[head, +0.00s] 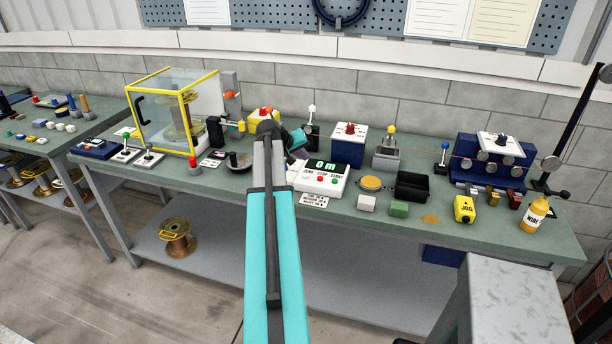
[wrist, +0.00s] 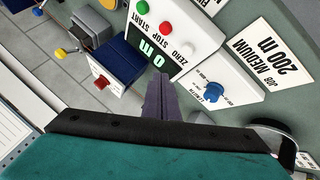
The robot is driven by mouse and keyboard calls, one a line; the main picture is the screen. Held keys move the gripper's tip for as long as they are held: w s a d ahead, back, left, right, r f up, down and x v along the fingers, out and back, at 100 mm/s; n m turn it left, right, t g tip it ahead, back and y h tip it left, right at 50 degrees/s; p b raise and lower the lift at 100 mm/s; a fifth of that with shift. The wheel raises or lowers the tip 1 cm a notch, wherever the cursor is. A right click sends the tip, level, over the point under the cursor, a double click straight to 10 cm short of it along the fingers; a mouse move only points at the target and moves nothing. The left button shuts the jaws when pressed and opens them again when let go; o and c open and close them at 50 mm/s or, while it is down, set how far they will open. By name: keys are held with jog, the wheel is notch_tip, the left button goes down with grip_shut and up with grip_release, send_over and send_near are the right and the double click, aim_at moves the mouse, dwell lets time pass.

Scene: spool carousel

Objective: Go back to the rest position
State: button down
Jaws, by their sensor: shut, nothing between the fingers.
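My gripper (wrist: 163,98) is shut and empty. In the wrist view its dark fingertips lie together in front of the counter box (wrist: 165,40), which has a green display and red, white and green buttons. In the head view my teal arm reaches up over the bench, and the wrist end (head: 297,138) hangs just behind the counter box (head: 318,179). The fingertips are hard to make out there. Whether they touch anything cannot be told.
A yellow-framed clear guard (head: 160,82) stands left on the bench (head: 440,150). A blue box with a red knob (head: 348,147), a black tray (head: 412,186) and a yellow glue bottle (head: 535,214) stand to the right. In the wrist view a blue-knobbed box (wrist: 215,82) is close by.

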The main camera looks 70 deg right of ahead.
dwell(0.3)
